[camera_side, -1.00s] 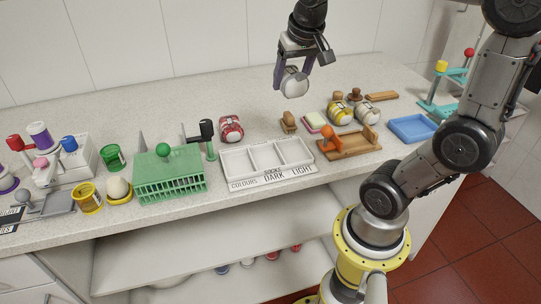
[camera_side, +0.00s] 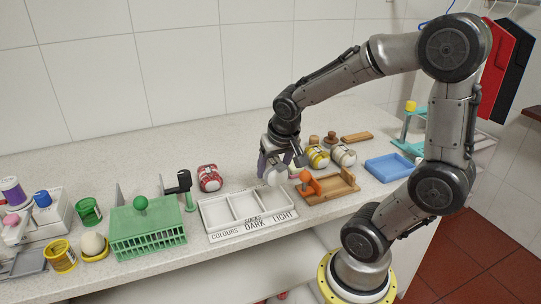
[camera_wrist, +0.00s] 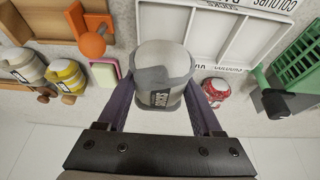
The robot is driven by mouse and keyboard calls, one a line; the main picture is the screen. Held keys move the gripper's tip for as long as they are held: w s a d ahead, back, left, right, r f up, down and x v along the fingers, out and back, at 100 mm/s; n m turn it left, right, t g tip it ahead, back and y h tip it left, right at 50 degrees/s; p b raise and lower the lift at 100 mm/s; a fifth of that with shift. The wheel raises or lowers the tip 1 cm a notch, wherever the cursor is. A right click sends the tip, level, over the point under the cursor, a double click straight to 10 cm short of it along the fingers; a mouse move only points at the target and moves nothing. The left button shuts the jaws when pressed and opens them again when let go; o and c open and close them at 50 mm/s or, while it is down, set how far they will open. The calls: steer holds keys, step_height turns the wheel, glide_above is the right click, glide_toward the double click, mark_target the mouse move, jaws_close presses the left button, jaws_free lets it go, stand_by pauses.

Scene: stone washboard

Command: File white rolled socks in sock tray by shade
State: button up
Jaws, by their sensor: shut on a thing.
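In the wrist view the bundle (camera_wrist: 158,68) has a grey band with a printed label and sits between both fingers (camera_wrist: 160,100). The white sock tray (camera_side: 206,222) has three compartments, marked COLOURS, DARK and LIGHT from left to right. They look empty. The held bundle is above the back right of the tray, near the LIGHT end; its exact height is hard to tell. A red bundle (camera_side: 208,178) lies behind the tray. A yellow-banded bundle (camera_side: 317,157) and a pale bundle (camera_side: 344,155) lie to the right.
A wooden stand (camera_side: 334,187) with an orange knob (camera_side: 304,176) stands close right of the tray. A green basket (camera_side: 149,238) and a black-topped green post (camera_side: 184,182) are to the left. A blue tray (camera_side: 387,168) is farther right.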

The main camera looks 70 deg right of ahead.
steer(key=shift+f, duration=2.65)
steer(key=o, duration=1.2)
steer(key=shift+c, duration=0.2)
steer(key=v, duration=1.4)
steer(key=s+a+n+t+y, duration=0.2)
steer(key=s+a+n, duration=0.3)
steer(key=a+n, duration=0.4)
steer(key=shift+a+f+y, duration=0.15)
steer(key=shift+a+y, duration=0.2)
steer(key=shift+y, duration=0.25)
